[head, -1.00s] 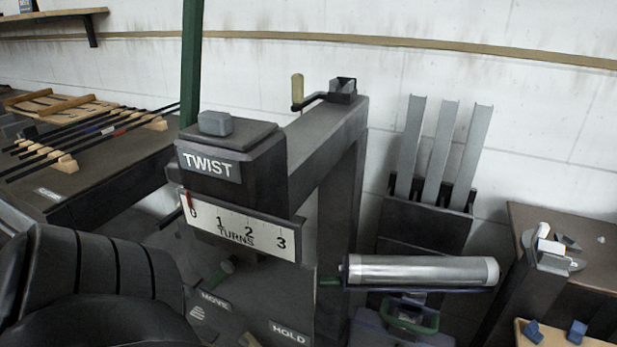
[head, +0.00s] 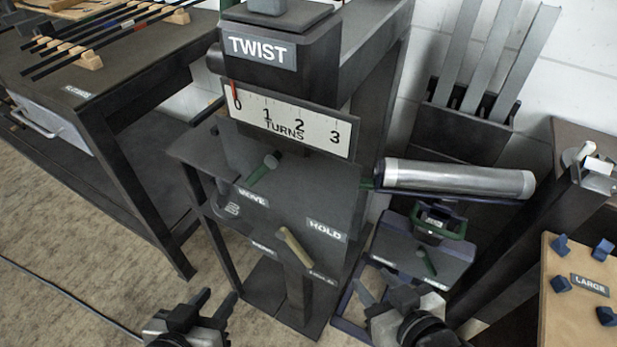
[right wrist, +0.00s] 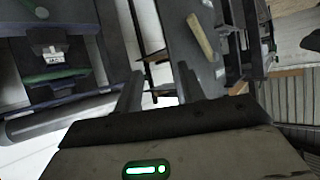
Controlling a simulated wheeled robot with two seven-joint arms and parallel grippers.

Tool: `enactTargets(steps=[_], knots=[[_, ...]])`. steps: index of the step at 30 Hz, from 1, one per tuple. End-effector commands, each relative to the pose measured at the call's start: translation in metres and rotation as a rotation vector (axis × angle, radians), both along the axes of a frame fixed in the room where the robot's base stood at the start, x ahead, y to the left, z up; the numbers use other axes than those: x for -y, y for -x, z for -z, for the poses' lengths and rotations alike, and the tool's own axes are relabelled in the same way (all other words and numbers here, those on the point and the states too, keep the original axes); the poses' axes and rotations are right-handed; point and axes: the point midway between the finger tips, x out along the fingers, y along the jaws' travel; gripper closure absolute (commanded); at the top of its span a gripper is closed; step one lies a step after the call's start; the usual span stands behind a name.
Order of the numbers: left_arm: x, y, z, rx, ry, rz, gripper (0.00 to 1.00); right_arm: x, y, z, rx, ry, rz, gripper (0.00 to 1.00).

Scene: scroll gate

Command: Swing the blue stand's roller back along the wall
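The silver roller (head: 455,178) lies roughly level in a dark blue cradle, reaching right from the machine's side. In the right wrist view the roller (right wrist: 55,125) shows at the left, partly cut off. My right gripper (head: 378,279) is open and empty, low in front of the stand and apart from it. Its two fingers also show apart in the right wrist view (right wrist: 158,88). My left gripper (head: 215,298) is open and empty, left of the machine's legs.
The dark TWIST machine (head: 265,85) with a turns scale (head: 290,122) and levers stands centre. A workbench (head: 120,75) with rods is left. Upright grey channels (head: 480,60) stand behind the roller. A LARGE board (head: 575,310) is right.

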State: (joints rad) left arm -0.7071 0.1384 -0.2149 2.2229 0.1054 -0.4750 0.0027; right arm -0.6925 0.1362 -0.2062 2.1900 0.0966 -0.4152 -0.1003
Motion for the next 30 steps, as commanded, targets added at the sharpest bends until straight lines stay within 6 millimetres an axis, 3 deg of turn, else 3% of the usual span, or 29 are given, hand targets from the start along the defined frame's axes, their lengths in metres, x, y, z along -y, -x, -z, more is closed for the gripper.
enactTargets(steps=[9, 15, 23, 30], knots=[[0.001, -0.001, -0.002, 0.002, 0.003, -0.001, 0.64, 0.037, -0.054, 0.009, 0.496, 0.844, -0.232, 0.6], [0.001, -0.001, -0.003, 0.002, 0.004, -0.001, 0.64, 0.052, -0.071, 0.007, 0.691, 1.297, -0.288, 0.6], [0.001, -0.001, -0.001, 0.0, 0.003, -0.002, 0.64, 0.053, -0.089, 0.004, 0.744, 1.442, -0.293, 0.6], [0.0, -0.001, 0.003, 0.001, 0.002, -0.001, 0.64, 0.045, -0.137, 0.005, 0.744, 1.438, -0.292, 0.6]])
